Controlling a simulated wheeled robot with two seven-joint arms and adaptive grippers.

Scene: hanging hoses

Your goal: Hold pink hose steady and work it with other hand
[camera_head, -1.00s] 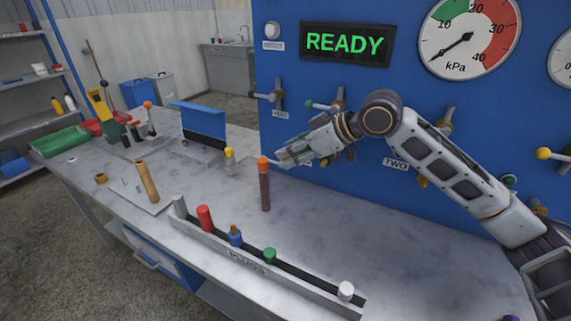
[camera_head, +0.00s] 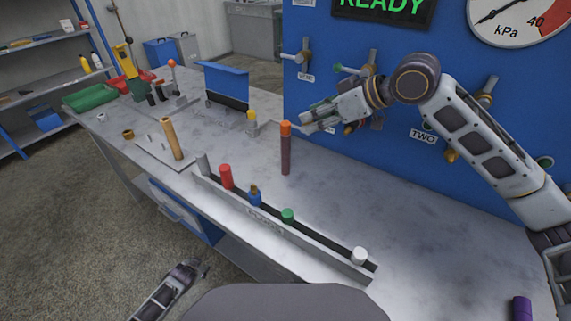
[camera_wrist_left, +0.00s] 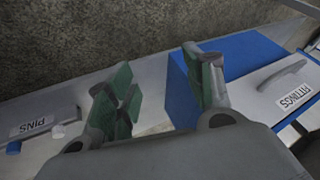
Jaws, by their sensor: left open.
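No hose that is clearly pink shows in these views. A dull reddish-brown tube with an orange top (camera_head: 286,155) stands upright on the bench. My right gripper (camera_head: 304,126) reaches in from the right, its fingertips just right of the orange top. I cannot tell whether they touch it or how far the jaws are apart. My left gripper (camera_head: 198,268) is low at the left, over the floor in front of the bench. In the left wrist view its green-padded fingers (camera_wrist_left: 160,90) are apart with nothing between them.
A tan rod (camera_head: 172,138) stands on a plate (camera_head: 152,148) at the left. The blue panel (camera_head: 400,170) with valves rises behind. A purple cylinder (camera_head: 522,308) is at lower right.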

